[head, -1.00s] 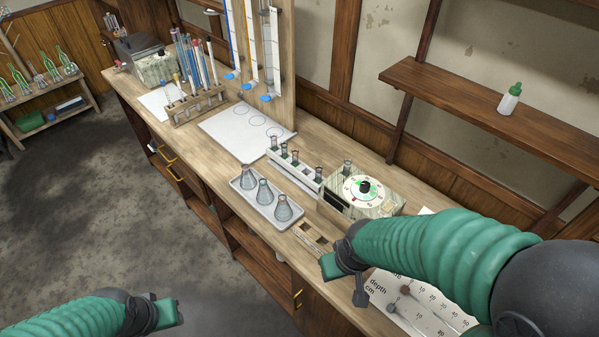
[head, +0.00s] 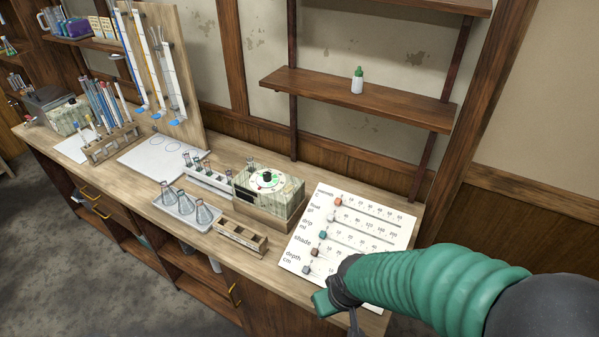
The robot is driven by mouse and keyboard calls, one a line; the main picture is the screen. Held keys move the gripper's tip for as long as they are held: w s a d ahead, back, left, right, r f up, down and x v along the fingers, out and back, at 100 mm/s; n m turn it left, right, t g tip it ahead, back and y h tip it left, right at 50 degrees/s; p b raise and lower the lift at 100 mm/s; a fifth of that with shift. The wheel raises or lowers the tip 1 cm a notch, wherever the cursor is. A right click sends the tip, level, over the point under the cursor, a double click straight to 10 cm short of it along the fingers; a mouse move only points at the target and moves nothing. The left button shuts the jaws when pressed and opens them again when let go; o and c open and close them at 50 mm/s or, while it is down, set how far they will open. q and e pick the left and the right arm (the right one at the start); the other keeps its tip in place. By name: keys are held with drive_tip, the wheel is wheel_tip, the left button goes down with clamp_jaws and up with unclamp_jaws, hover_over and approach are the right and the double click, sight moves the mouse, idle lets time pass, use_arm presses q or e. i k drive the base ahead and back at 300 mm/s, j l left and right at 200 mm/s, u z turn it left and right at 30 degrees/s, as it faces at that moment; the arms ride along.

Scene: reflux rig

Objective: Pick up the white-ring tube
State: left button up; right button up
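Several taller tubes (head: 104,103) stand in a wooden rack (head: 112,148) farther left. I cannot make out a white ring on any tube at this size. My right gripper (head: 338,306) is over the bench's front edge, beside the lower left part of the slider board and well away from both racks. Its fingers are partly hidden, and I see no tube at it. My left gripper is out of view.
A tray of flasks (head: 163,206), an empty-looking wooden holder (head: 240,238) and a dial box (head: 270,190) stand mid-bench. The slider board (head: 372,222) lies at the right. A green-capped bottle (head: 357,82) is on the wall shelf (head: 400,103). A gauge panel (head: 187,50) rises at the back left.

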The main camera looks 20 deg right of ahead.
sight(251, 168)
drive_tip(key=i+j+z, duration=0.2)
drive_tip(key=z, duration=0.2)
drive_tip(key=i+j+z, duration=0.15)
drive_tip(key=z, duration=0.25)
drive_tip(key=i+j+z, duration=0.1)
drive_tip(key=j+z, duration=0.55)
drive_tip(key=z, duration=0.2)
drive_tip(key=i, duration=0.05)
